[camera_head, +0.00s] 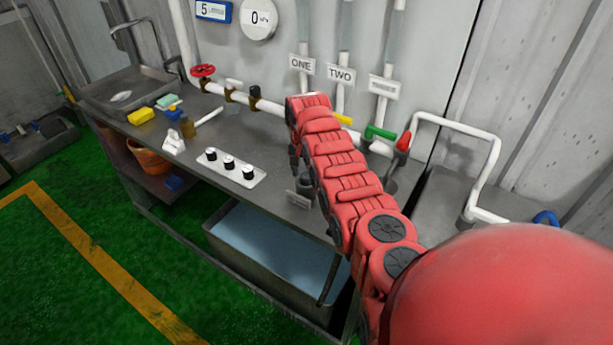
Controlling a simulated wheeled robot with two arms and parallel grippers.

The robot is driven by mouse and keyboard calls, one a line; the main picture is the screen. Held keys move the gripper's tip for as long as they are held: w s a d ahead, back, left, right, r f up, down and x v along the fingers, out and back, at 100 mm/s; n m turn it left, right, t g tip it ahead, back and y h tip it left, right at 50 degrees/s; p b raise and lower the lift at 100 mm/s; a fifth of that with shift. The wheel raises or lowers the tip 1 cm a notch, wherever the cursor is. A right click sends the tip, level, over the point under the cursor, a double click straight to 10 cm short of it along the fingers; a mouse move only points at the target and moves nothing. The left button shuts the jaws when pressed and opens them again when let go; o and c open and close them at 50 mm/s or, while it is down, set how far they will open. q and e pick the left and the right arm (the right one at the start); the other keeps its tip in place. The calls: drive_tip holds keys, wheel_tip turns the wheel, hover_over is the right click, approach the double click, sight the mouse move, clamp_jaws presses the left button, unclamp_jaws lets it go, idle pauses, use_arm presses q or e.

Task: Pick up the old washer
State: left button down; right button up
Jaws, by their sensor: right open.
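My right arm comes in from the lower right in red segments and reaches over the metal counter (215,195). My right gripper (295,155) is at its far end, mostly hidden behind the red segments, and its dark parts point down towards the counter. It is open, and I see nothing held in it. A small dark round piece (306,184) lies on the counter just below the arm, beside a small label plate (298,199). I cannot tell whether this is the old washer. My left gripper is not in view.
A white plate with three black knobs (230,167) lies left of the arm. A white pipe with a red valve (203,71) runs behind. A sink (130,88), yellow sponge (141,116) and white bottle (173,142) are further left. A water tub (270,250) stands below.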

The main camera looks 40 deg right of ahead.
drive_tip(key=shift+f, duration=0.1)
clamp_jaws()
idle(0.4)
